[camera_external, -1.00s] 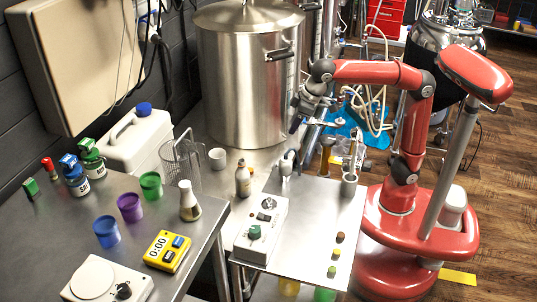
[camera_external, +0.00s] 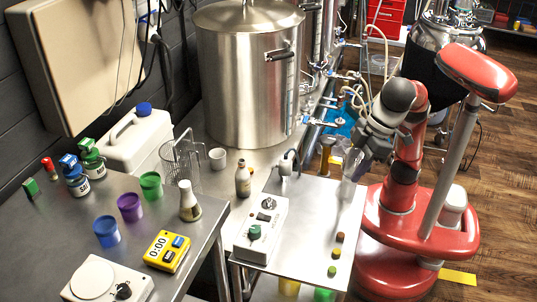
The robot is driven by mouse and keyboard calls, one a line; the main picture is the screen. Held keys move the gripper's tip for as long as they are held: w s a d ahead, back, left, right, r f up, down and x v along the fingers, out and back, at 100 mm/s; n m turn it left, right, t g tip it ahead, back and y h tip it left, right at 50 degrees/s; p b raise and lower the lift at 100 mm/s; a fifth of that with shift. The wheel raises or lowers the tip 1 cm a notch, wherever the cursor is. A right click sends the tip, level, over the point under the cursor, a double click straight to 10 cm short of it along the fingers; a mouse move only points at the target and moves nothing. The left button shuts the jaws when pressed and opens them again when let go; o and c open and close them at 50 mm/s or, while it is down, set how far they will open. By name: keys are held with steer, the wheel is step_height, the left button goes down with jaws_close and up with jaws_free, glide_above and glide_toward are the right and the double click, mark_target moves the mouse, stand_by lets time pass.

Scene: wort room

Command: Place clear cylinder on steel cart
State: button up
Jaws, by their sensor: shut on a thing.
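The steel cart (camera_external: 302,225) stands in the middle, its flat metal top in front of my base. The clear cylinder (camera_external: 347,189) is at the cart top's far right edge, upright or nearly so, and looks pale and see-through. My gripper (camera_external: 353,172) points down and is shut on its upper part. The fingers and wrist hide much of the cylinder's top. I cannot tell whether its foot touches the cart top.
A white device with a green knob (camera_external: 255,232) takes up the cart's left side. A probe stand (camera_external: 287,165) is at its back edge. Small coloured caps (camera_external: 336,253) lie at front right. The cart's middle is bare. A steel kettle (camera_external: 250,85) stands behind.

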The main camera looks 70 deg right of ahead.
mark_target(351, 188)
step_height(351, 188, down, 8)
steer(key=shift+r+b, duration=0.25)
steer(key=shift+b, duration=0.9)
steer(key=shift+f, duration=0.1)
steer(key=o, duration=1)
steer(key=p+v, duration=0.2)
steer(key=v, duration=1)
steer(key=shift+w+p, duration=0.1)
steer(key=shift+p, duration=0.2)
